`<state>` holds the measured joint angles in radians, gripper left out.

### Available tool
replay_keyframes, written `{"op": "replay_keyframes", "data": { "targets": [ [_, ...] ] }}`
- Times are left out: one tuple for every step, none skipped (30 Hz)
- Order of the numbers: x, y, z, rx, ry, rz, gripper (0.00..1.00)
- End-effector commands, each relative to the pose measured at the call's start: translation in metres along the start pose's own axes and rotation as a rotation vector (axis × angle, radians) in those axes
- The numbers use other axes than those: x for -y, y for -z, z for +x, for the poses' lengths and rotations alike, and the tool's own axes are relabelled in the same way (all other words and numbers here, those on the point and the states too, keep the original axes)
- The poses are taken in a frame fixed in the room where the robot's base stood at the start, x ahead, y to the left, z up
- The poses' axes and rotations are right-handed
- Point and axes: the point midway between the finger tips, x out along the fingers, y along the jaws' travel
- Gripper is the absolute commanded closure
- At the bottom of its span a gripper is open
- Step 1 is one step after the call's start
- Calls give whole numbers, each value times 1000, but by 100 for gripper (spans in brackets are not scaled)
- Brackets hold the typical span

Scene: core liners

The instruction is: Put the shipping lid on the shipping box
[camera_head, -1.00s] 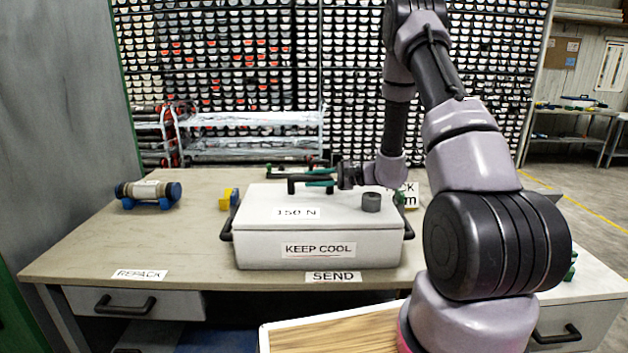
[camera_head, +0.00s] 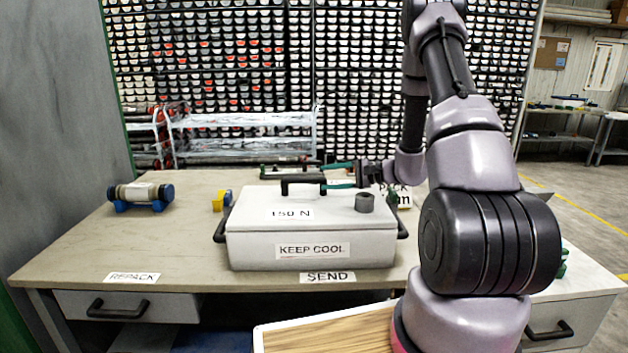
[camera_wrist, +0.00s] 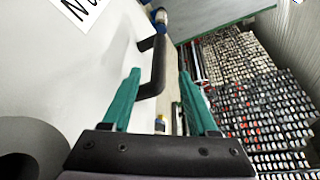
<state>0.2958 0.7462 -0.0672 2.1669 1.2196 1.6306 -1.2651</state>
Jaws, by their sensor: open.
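The shipping box (camera_head: 300,257), pale grey with a "KEEP COOL" label, stands on the bench. The shipping lid (camera_head: 255,203), marked "150 N", lies on top of it and looks flush along the front edge; the back edge is hidden. A black handle (camera_head: 303,179) stands up from the lid. My gripper (camera_head: 323,174) is open and empty, just right of the handle, its green fingers pointing left. In the wrist view the handle (camera_wrist: 155,70) shows just ahead of and between the fingertips (camera_wrist: 160,71); whether they touch it is unclear.
A grey cylinder (camera_head: 364,202) stands on the lid's right part. A core tube with blue ends (camera_head: 140,195) lies at the bench's left, and a yellow-and-blue item (camera_head: 222,200) sits behind the box's left side. The bench's left front (camera_head: 120,245) is clear.

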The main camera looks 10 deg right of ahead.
Motion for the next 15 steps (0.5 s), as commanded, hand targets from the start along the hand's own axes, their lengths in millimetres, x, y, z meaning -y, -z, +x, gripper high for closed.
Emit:
{"op": "replay_keyframes", "data": {
  "targets": [
    [1,1,-11,-4,3,0,40],
    [1,1,-17,-3,3,0,40],
    [1,0,-23,-3,3,0,40],
    [1,0,-28,-2,3,0,40],
    [1,1,-32,-3,3,0,40],
    [0,0,-37,-2,2,0,40],
    [0,0,-40,-1,1,0,40],
    [0,0,-42,-1,1,1,40],
    [0,0,-45,-1,1,0,40],
    [1,-2,-46,1,-2,-2,40],
    [2,-4,-46,5,-7,-5,40],
    [5,-9,-47,12,-17,-11,40],
    [7,-14,-46,19,-28,-15,40],
    [10,-21,-46,28,-43,-24,40],
    [14,-32,-45,42,-69,-37,40]
  ]
}}
